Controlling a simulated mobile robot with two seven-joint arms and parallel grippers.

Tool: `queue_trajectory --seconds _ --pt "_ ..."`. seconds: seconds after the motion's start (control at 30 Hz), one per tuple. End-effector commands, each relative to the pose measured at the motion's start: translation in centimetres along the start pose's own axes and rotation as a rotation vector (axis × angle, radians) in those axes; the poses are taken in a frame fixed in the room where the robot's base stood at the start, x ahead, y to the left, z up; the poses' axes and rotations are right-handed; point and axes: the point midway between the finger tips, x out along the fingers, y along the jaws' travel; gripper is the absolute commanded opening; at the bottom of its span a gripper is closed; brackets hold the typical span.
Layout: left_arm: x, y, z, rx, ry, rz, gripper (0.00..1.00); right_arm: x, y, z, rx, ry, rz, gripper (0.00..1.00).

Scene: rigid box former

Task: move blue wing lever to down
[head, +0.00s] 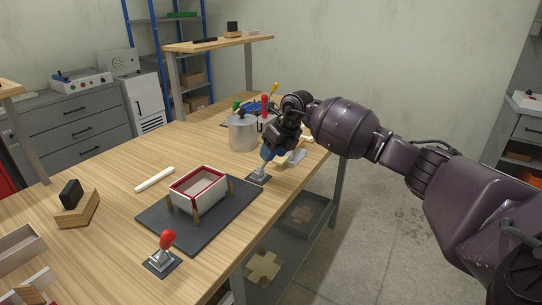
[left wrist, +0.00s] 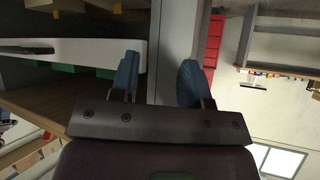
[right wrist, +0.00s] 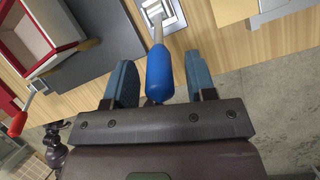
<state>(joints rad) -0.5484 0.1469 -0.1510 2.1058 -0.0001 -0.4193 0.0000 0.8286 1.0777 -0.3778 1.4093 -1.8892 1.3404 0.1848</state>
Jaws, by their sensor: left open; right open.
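The blue wing lever (right wrist: 160,74) shows in the right wrist view, its blue knob between the two open fingers of my right gripper (right wrist: 158,82). Gaps show on both sides of the knob. Its metal shaft runs up to a base plate (right wrist: 162,15) on the table. In the head view the lever's base (head: 258,175) stands at the table's right edge, and my right gripper (head: 268,152) covers part of the lever. My left gripper (left wrist: 158,80) is open and empty, facing shelving away from the lever; it is outside the head view.
A red-knobbed lever (head: 166,240) stands near the table's front edge. A red-and-white box on a former (head: 199,190) sits on a dark mat (head: 155,215) left of the blue lever. A metal pot (head: 242,132) stands behind my right gripper. A white roll (head: 155,179) lies on the table.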

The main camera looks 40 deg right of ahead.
Motion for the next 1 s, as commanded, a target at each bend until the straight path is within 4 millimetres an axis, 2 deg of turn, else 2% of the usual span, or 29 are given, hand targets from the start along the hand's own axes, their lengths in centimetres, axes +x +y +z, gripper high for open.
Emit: queue_trajectory --seconds 0.13,0.47,0.8,1.0 --pt "0.12 -0.11 0.22 0.007 -0.004 0.001 0.43 1.03 0.01 -0.01 0.000 0.001 0.001 0.51" --pt "0.12 -0.24 0.37 0.011 -0.008 0.001 0.43 1.18 0.02 0.03 0.000 -0.001 0.000 0.51" --pt "0.17 -0.06 0.39 0.003 -0.009 0.000 0.43 1.17 0.02 0.03 0.000 -0.001 0.000 0.00" --pt "0.20 0.10 0.35 -0.005 -0.008 -0.001 0.43 1.17 0.04 0.03 0.000 0.000 0.000 0.00"
